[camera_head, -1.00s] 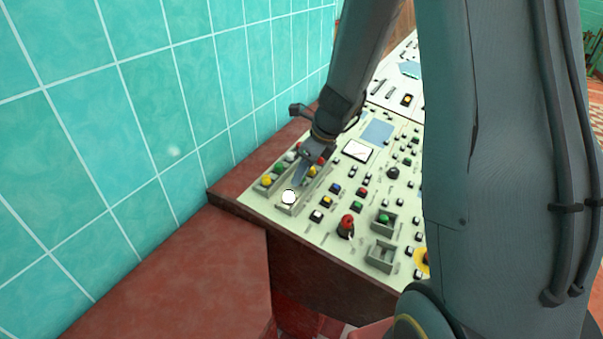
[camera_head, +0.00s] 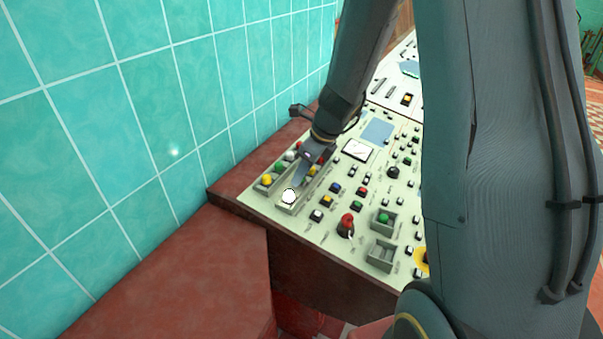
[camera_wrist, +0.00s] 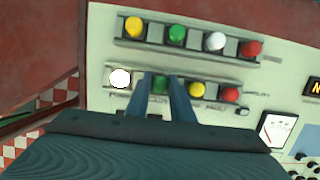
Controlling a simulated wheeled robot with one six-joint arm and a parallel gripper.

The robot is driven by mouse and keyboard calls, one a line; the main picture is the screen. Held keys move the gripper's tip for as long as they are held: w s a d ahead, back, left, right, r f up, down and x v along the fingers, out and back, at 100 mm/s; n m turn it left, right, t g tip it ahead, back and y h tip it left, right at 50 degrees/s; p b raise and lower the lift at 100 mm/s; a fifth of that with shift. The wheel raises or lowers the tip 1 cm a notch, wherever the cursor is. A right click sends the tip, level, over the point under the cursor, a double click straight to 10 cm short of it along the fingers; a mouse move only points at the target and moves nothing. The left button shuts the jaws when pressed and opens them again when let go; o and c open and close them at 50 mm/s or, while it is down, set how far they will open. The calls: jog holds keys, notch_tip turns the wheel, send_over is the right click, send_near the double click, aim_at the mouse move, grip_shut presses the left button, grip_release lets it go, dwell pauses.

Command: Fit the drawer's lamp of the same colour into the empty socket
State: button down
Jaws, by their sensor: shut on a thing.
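My gripper (camera_wrist: 172,84) is shut on a green lamp (camera_wrist: 160,86) in the nearer row of lamps in the wrist view. This lamp stands between a bright white lamp (camera_wrist: 120,78) and a yellow lamp (camera_wrist: 196,90), with a red lamp (camera_wrist: 231,95) beyond. Whether it is fully seated is hidden by the fingers. The farther row holds a yellow (camera_wrist: 134,27), a green (camera_wrist: 177,34), a white (camera_wrist: 216,42) and a red lamp (camera_wrist: 251,49). In the head view my gripper (camera_head: 302,178) reaches down behind the bright white lamp (camera_head: 288,196).
The pale control panel (camera_head: 340,225) carries several small buttons, a red knob (camera_head: 347,221) and a dial meter (camera_head: 358,150). A grey box (camera_head: 381,256) looks empty; another holds a green piece (camera_head: 383,217). A teal tiled wall (camera_head: 120,130) stands close at left.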

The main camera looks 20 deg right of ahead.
jog(key=shift+f+b, duration=0.3)
jog(key=shift+f, duration=0.1)
jog(key=c, duration=1.5)
grip_release()
jog(key=shift+o, duration=0.2)
jog(key=shift+s+a+f, duration=0.1)
jog(key=shift+s, duration=0.05)
jog(key=shift+s+r+p, duration=0.15)
jog(key=shift+r+p, duration=0.4)
jog(key=shift+s+d+r+p, duration=0.1)
jog(key=shift+d+r+p, duration=0.15)
jog(key=shift+r+p, duration=0.2)
jog(key=shift+s+d+r+p, duration=0.1)
jog(key=shift+d+r+p, duration=0.15)
jog(key=shift+r+p, duration=0.2)
jog(key=p+v, duration=0.4)
jog(key=v, duration=0.1)
jog(key=shift+r, duration=0.1)
